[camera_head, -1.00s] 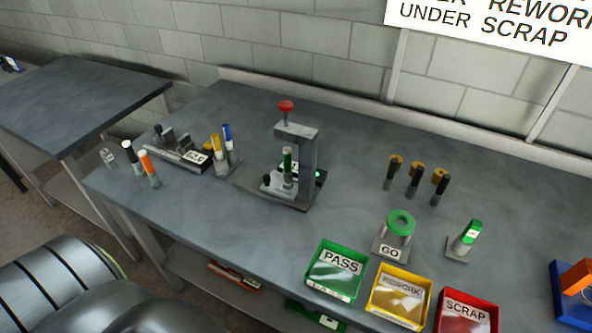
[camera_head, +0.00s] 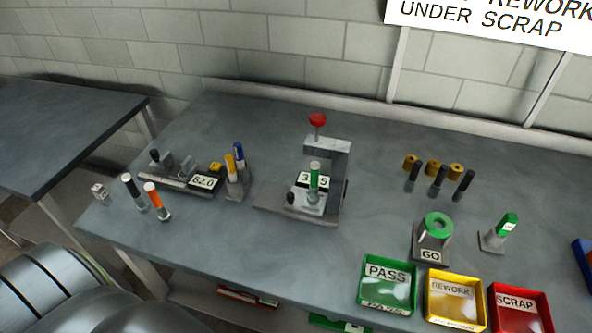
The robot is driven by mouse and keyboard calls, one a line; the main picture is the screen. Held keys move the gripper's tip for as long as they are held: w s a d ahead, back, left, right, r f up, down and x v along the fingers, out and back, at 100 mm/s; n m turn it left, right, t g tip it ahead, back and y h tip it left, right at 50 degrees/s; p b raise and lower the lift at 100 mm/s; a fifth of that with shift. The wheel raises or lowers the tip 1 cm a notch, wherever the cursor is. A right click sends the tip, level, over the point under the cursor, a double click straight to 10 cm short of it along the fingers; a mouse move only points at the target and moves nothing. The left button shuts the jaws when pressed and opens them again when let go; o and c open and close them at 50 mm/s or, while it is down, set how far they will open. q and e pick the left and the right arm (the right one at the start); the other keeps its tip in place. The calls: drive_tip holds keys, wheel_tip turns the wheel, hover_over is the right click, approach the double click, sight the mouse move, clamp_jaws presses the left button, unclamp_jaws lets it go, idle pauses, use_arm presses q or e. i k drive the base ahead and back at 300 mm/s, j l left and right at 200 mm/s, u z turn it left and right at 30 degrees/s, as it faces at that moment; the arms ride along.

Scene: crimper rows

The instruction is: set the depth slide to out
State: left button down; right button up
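The crimper press (camera_head: 343,172) stands mid-bench, a grey C-shaped frame with a red knob (camera_head: 317,120) on top. On its base is a light block (camera_head: 311,203) with a small dark knob (camera_head: 290,198) at its left; this may be the depth slide, but its in or out setting cannot be read. Neither of my grippers is in view; part of my own body shows at the lower left.
A gauge reading about 62.0 (camera_head: 203,182), several upright pens and a small clear block (camera_head: 99,191) are left.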

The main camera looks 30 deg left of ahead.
sight(296, 201)
drive_tip(key=j+z, duration=0.1)
drive_tip(key=j, duration=0.3)
drive_tip(key=k+j+z, duration=0.1)
drive_tip(key=j, duration=0.35)
drive_tip(key=k+j+z, duration=0.1)
drive_tip(key=j, duration=0.3)
drive_tip(key=k+j+z, duration=0.1)
drive_tip(key=j, duration=0.3)
drive_tip(key=k+j+z, duration=0.1)
drive_tip(key=j, duration=0.3)
drive_tip(key=k+j+z, duration=0.1)
drive_tip(key=k+j, duration=0.15)
drive_tip(key=j, duration=0.1)
